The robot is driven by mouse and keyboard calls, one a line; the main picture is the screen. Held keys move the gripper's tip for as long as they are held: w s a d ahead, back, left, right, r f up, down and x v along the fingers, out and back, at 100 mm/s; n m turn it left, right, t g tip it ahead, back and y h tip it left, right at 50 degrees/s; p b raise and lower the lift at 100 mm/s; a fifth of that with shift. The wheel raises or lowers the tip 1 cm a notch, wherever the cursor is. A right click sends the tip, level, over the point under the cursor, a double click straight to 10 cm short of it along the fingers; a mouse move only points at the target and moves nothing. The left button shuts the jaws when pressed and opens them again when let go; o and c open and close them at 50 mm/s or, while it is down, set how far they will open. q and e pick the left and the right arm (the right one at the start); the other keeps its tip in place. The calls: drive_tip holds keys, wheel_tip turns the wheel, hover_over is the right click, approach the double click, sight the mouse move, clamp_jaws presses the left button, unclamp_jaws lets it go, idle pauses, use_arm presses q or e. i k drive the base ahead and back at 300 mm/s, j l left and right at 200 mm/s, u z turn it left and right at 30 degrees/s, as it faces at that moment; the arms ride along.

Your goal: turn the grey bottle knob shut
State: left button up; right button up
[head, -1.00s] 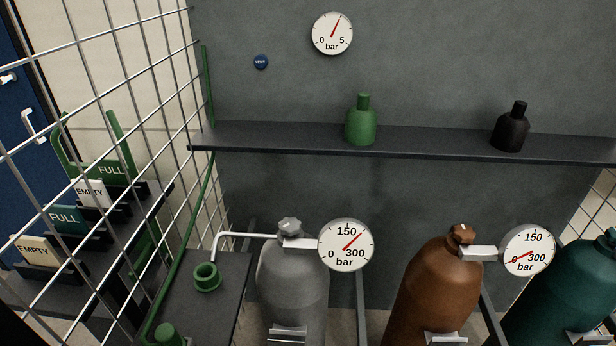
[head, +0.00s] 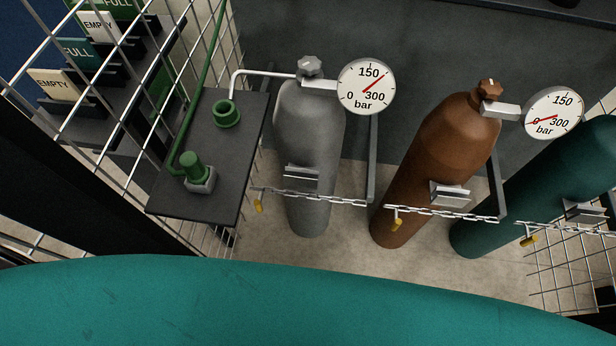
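The grey bottle (head: 312,140) stands upright in the left bay, held by a chain across its lower part. Its grey lobed knob (head: 310,67) sits on top of the valve. A white dial gauge (head: 366,87) is beside the knob on the right, its red needle pointing up and right, between 150 and 300. A thin white pipe (head: 262,73) runs from the valve to the left. Neither of my grippers is in view, and nothing is seen touching the knob.
A dark bench (head: 205,145) left of the bottle carries a green ring fitting (head: 226,113) and a green-topped fitting (head: 192,164). A leaning brown bottle (head: 440,150) and a teal bottle (head: 530,190) stand to the right. Wire mesh (head: 150,130) closes the left side.

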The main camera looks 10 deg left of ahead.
sight(309, 67)
drive_tip(key=k+l+u, duration=0.1)
drive_tip(key=u, duration=0.3)
drive_tip(key=k+l+u, duration=0.15)
drive_tip(key=u, duration=0.2)
drive_tip(key=k+l+u, duration=0.15)
drive_tip(key=u, duration=0.25)
